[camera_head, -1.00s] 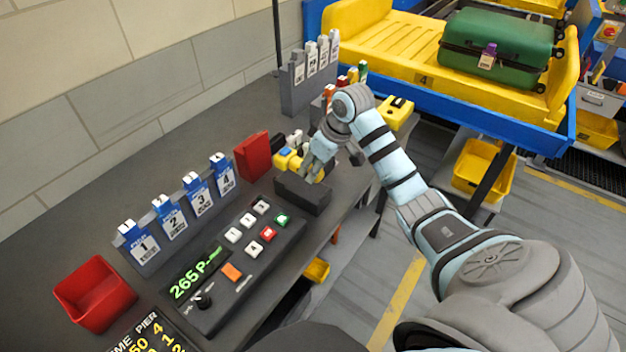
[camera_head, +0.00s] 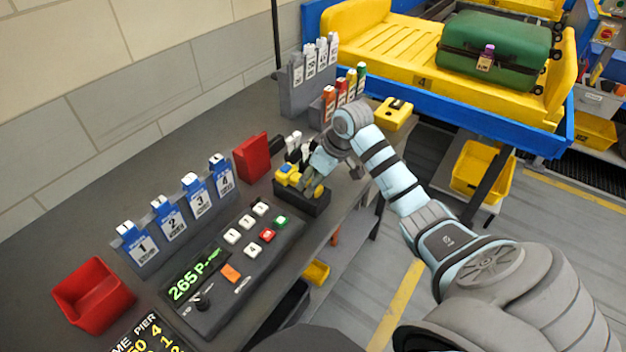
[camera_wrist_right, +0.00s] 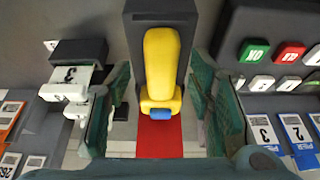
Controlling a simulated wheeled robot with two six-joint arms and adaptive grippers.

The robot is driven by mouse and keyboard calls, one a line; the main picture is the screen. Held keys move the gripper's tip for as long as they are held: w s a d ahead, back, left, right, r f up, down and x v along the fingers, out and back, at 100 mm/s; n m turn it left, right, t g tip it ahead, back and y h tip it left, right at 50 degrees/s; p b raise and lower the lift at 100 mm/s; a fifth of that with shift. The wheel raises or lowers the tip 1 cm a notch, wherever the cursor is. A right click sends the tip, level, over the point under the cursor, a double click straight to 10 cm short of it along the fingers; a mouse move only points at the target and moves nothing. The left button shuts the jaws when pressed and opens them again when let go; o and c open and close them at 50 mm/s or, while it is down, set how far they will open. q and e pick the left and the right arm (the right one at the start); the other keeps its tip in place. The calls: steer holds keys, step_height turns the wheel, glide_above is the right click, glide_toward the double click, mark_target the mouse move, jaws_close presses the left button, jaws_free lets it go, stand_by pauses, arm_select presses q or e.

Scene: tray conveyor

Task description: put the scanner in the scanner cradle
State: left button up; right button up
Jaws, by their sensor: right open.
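The yellow scanner (camera_head: 289,174) with a blue end sits in the dark scanner cradle (camera_head: 312,206) on the grey counter. In the right wrist view the scanner (camera_wrist_right: 161,62) lies lengthwise within the cradle (camera_wrist_right: 133,25), its blue end toward the gripper. My right gripper (camera_head: 312,180) is open at the cradle. In the right wrist view its fingers (camera_wrist_right: 160,85) stand apart on either side of the scanner, with gaps between. The fingers partly hide the scanner in the head view. My left gripper is not in view.
A button console (camera_head: 240,262) lies in front of the cradle. A red holder (camera_head: 252,157) and a rack of numbered blue tags (camera_head: 180,215) stand left of it. A grey tag rack (camera_head: 296,95) and a yellow device (camera_head: 397,112) are behind. A green suitcase (camera_head: 492,45) rests on the conveyor tray.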

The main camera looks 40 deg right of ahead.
steer(key=p+v, duration=0.1)
steer(key=v, duration=0.9)
steer(key=shift+s+r+p, duration=0.15)
steer(key=shift+r+p, duration=0.2)
steer(key=shift+d, duration=0.1)
